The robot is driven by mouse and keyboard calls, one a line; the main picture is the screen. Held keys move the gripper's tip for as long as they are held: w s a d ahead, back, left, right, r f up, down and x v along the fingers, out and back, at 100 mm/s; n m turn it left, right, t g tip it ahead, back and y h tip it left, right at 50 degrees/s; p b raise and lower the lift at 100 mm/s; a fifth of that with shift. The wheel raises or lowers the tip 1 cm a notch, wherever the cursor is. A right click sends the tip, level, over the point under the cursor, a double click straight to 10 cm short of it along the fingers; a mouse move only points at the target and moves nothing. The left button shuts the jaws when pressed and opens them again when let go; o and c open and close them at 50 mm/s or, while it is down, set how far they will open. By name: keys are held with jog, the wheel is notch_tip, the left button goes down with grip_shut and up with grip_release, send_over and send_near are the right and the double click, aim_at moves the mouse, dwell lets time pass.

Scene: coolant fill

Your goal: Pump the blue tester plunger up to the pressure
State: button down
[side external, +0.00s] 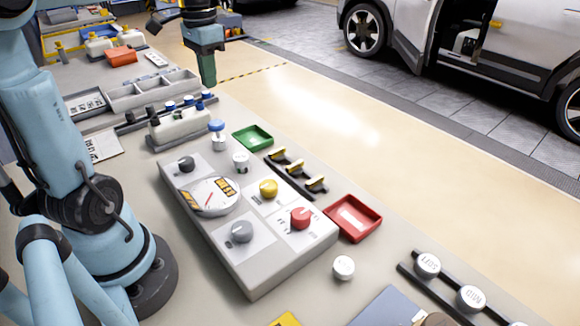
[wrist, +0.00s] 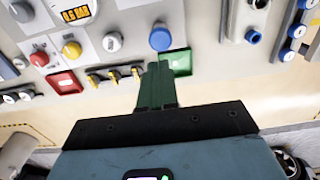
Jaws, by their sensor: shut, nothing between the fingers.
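The blue tester plunger (side external: 217,126) stands upright on a pale base at the far end of the grey panel, beside the green tray. In the wrist view its round blue top (wrist: 160,38) is just beyond my fingertips. My gripper (side external: 208,82) has green fingers, shut and empty, pointing down above the bench's far side, apart from the plunger. The closed fingers also show in the wrist view (wrist: 158,66). The pressure gauge (side external: 210,197) is a white dial with a red needle and yellow-black labels. In the wrist view the gauge (wrist: 75,10) is partly cut off, with a label reading 0.6 BAR.
A green tray (side external: 252,138), a rack of yellow-black clips (side external: 297,172) and a red tray (side external: 353,218) line the panel's far side. Yellow (side external: 268,188) and red (side external: 300,217) knobs stick up from the panel. A blue-capped container (side external: 180,128) stands left of the plunger.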

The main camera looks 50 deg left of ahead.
aim_at(216, 123)
jog(key=shift+r, duration=1.3)
notch_tip(216, 123, up, 2)
jog(key=shift+r, duration=0.25)
dwell(0.4)
notch_tip(216, 123, down, 14)
dwell(0.7)
jog(key=shift+f, duration=1.45)
